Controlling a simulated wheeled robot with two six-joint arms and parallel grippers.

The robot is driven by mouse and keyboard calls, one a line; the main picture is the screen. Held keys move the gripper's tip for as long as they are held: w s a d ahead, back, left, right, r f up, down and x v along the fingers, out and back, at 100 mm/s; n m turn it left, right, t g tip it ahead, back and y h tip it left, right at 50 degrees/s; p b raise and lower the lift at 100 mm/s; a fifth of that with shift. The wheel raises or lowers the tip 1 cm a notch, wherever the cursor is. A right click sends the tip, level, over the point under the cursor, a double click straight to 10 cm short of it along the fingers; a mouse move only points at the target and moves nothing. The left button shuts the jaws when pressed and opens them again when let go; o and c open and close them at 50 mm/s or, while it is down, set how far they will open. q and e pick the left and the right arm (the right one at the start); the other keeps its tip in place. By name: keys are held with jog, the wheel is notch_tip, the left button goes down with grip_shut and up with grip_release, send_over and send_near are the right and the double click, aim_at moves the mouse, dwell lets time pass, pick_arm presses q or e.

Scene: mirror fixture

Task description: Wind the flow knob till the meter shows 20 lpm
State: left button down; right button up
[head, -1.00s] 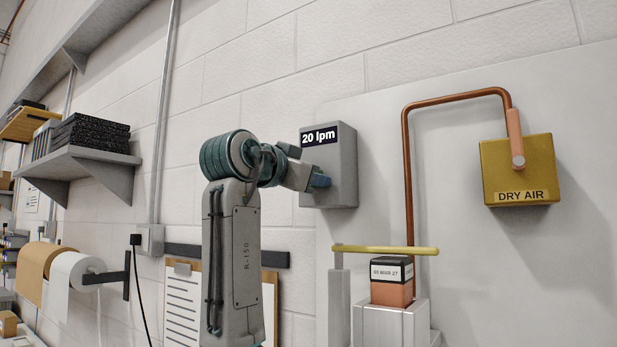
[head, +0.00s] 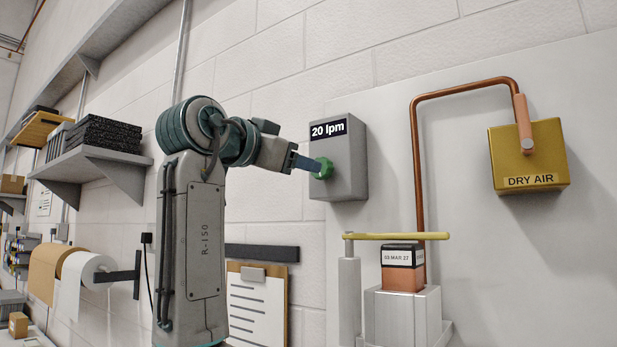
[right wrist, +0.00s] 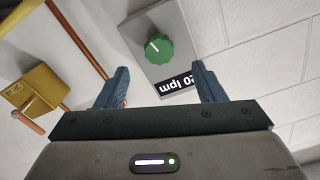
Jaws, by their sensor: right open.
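The grey meter box (head: 346,165) on the wall has a black display (head: 328,129) reading "20 lpm". The green flow knob (head: 322,168) on its front is uncovered. In the right wrist view the knob (right wrist: 159,50) shows whole, with a white pointer mark, and the display (right wrist: 177,85) appears upside down. My right gripper (head: 306,163) is just left of the knob in the head view. In the right wrist view its blue fingers (right wrist: 161,69) are spread with nothing between them, and stand back from the knob. My left gripper is not in view.
A copper pipe (head: 419,170) runs to the yellow DRY AIR box (head: 527,156). A yellow lever (head: 400,236) and a labelled block (head: 404,268) sit below right of the meter. A clipboard (head: 257,310) hangs below left.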

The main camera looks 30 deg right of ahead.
jog(key=shift+v, duration=1.15)
